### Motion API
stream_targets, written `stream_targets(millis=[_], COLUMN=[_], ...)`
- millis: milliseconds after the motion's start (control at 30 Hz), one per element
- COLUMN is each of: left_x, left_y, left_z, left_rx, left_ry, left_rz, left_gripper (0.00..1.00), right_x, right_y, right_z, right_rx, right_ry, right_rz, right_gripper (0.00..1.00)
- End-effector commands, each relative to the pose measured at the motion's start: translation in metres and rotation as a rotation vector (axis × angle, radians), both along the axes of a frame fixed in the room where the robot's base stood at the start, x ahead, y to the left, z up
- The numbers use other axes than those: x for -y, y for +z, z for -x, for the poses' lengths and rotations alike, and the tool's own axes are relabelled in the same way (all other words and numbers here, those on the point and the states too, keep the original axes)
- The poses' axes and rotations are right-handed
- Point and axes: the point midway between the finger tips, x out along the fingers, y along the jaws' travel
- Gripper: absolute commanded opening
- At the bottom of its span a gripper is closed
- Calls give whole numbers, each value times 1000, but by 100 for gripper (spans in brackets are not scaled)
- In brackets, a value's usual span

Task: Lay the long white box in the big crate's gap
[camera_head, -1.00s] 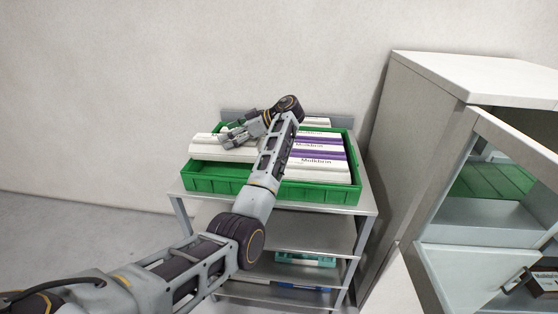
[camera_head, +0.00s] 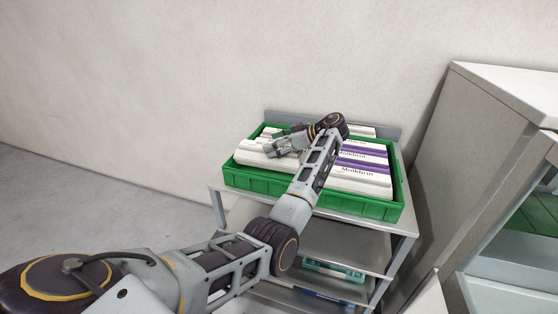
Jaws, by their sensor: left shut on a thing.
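The big green crate (camera_head: 254,179) stands on the top shelf of a grey metal rack. White boxes with purple bands (camera_head: 362,168) lie in its right half. The long white box (camera_head: 257,159) is at the crate's left side, its near end showing at the rim. My left gripper (camera_head: 272,150) is shut on this box, and my arm comes in from the lower left across the crate. Forearm and wrist hide the crate's middle, so I cannot tell whether the box rests on the bottom. My right gripper does not show.
The rack's top shelf (camera_head: 378,225) has a narrow bare front edge. Lower shelves hold a teal tray (camera_head: 334,270) and a blue item. A grey cabinet (camera_head: 462,150) with an open front stands close on the right. A plain wall is behind.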

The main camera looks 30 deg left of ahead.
Motion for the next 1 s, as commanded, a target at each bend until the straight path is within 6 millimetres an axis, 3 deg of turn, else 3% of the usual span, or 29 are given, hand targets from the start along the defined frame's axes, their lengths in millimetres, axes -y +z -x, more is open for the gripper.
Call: stream_targets(millis=[567, 1000], left_x=[0, 0], left_y=[-13, -55], left_z=[0, 0], left_rx=[4, 3], left_ry=[-1, -1], left_rz=[-3, -2], left_gripper=[23, 23], right_x=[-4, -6], right_y=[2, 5], right_z=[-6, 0], right_rx=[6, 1], right_ry=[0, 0], right_rz=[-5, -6], right_gripper=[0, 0])
